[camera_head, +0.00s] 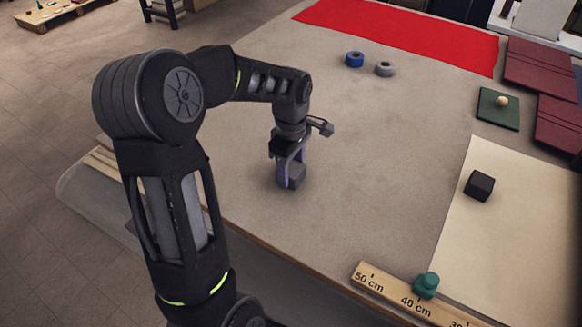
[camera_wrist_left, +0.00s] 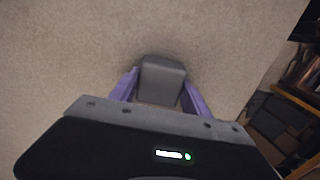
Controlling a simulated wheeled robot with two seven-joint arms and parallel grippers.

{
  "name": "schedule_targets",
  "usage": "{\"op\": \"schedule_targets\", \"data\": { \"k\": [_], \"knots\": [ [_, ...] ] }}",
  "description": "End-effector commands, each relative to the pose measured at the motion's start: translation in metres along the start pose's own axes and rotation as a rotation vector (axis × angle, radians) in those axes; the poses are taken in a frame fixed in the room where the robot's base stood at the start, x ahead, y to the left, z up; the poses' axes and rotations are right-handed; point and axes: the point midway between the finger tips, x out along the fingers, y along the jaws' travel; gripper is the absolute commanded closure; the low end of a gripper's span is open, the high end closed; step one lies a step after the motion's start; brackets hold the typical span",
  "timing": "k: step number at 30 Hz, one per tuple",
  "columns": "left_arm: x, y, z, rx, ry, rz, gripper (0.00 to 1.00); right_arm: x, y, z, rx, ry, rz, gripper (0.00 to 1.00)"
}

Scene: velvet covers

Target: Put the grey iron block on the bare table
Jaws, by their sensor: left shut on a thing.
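The grey iron block (camera_head: 297,175) is between the purple fingers of my left gripper (camera_head: 289,172), which is shut on it. In the left wrist view the block (camera_wrist_left: 161,80) shows between both fingers (camera_wrist_left: 160,95), with table surface around it. The block is at or very close to the bare table (camera_head: 370,130); I cannot tell whether its underside touches. The fingers hide part of it. My right gripper is not in view.
A black block (camera_head: 479,186) sits on a cream sheet (camera_head: 530,220) at right. A wooden ruler (camera_head: 405,300) with a teal object (camera_head: 426,285) lies along the front edge. Blue (camera_head: 354,59) and grey (camera_head: 384,69) rolls stand near a red cloth (camera_head: 410,32). The table around the gripper is clear.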

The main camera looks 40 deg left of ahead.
Motion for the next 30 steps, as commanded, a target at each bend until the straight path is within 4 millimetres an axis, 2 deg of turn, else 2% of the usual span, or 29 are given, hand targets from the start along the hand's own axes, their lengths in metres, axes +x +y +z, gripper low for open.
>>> {"op": "schedule_targets", "data": {
  "k": [12, 13, 20, 30],
  "knots": [
    [0.0037, 0.0013, 0.0, 0.0, 0.001, 0.005, 1.0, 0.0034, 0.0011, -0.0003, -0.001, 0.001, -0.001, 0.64],
    [0.0036, 0.0004, 0.0, 0.0, 0.0, 0.002, 0.43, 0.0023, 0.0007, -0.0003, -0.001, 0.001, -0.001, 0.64],
    [0.0033, 0.0003, 0.0, 0.0, 0.0, 0.001, 0.24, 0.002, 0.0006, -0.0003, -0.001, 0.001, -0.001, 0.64],
    [-0.0005, 0.0003, -0.0001, 0.0, 0.0, 0.002, 0.24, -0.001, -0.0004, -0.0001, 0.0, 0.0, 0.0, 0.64]
  ]
}}
